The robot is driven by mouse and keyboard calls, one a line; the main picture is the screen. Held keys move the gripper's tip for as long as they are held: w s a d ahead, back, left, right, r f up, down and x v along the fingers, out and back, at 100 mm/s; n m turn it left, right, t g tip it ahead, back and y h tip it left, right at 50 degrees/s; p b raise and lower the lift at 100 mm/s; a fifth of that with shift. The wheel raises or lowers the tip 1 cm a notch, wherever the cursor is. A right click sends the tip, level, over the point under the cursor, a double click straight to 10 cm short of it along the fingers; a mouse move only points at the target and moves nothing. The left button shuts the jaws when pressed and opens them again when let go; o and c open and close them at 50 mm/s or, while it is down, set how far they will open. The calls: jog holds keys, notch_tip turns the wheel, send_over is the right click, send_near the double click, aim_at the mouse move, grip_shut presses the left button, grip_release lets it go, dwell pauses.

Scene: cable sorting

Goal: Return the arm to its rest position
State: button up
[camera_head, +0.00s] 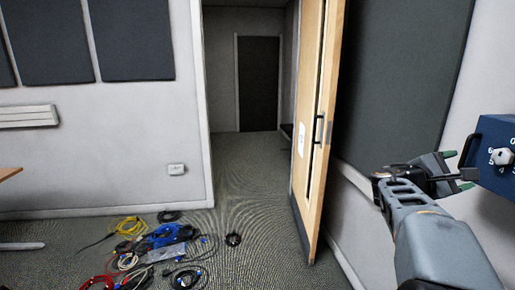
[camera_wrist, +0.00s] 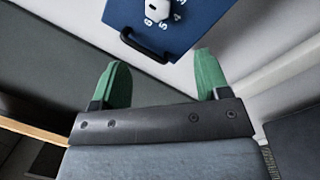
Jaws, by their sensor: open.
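My arm (camera_head: 430,235) reaches up from the lower right in the head view. My gripper (camera_head: 458,170) is at its end, open, just left of a blue box with a white dial and numbers (camera_head: 490,177). In the wrist view my gripper (camera_wrist: 161,80) shows two green fingers spread wide apart with nothing between them. The blue box (camera_wrist: 190,35) is beyond the fingertips there, with a black handle on its near edge. The fingers look apart from the box.
A wooden door (camera_head: 308,110) stands open left of my arm, beside a doorway. A dark wall panel (camera_head: 400,75) is behind the arm. Tangled coloured cables (camera_head: 165,240) lie on the carpet at lower left. The floor in the doorway (camera_head: 250,170) is clear.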

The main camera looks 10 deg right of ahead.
jog(key=s+a+f+m+y+p, duration=0.1)
jog(key=a+f+m+y, duration=0.2)
jog(key=a+f+y, duration=0.35)
jog(key=s+a+f+m+y+p, duration=0.1)
jog(key=a+f+m+y+p, duration=0.2)
jog(key=f, duration=0.7)
jog(key=s+a+m+t+y+p, duration=0.1)
jog(key=a+y, duration=0.4)
jog(key=a, duration=0.8)
jog(key=s+a+m+t+y+p, duration=0.1)
jog(key=a+y+p, duration=0.4)
jog(key=a, duration=0.8)
jog(key=shift+s+a+r+m+t+p, duration=0.15)
jog(key=shift+s+r+m+t+p, duration=0.2)
jog(key=shift+s+t, duration=0.5)
jog(key=shift+a+r, duration=0.1)
jog(key=shift+a, duration=0.2)
